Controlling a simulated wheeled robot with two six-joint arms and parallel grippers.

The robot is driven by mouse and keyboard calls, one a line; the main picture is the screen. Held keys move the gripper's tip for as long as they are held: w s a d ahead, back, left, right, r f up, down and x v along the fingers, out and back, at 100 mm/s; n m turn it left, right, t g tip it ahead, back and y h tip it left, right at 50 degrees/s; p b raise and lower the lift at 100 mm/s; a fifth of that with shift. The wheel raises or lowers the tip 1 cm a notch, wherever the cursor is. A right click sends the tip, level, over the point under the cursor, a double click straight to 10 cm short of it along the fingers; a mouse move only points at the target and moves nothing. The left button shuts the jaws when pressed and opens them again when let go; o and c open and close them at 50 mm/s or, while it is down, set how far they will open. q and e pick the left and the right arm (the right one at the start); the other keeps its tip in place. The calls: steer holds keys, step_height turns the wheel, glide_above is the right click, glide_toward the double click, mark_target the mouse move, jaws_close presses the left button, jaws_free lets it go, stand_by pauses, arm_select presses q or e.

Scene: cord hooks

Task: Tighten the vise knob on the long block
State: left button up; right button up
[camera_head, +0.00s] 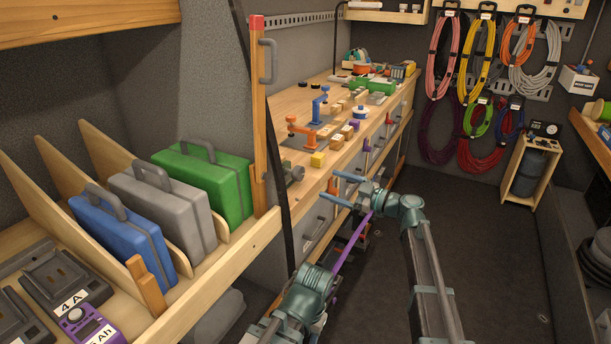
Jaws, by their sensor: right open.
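My right gripper (331,185) is open and empty, its two blue fingers pointing left beside the front of the workbench (294,97). A grey metal fitting with a round end (294,172), which looks like the vise, is at the near end of the bench, left of the gripper and apart from it. I cannot clearly tell its knob or which piece is the long block. Small wooden blocks lie on the bench, with a yellow block (318,159) near its front edge.
An orange clamp (305,129) and a blue clamp (320,104) stand on the bench. A wooden post (259,120) rises at the bench's near end. Blue, grey and green cases (205,178) stand in a rack at left.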

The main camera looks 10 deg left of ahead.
mark_target(301, 174)
steer(key=x, duration=1.1)
steer(key=c, duration=1.4)
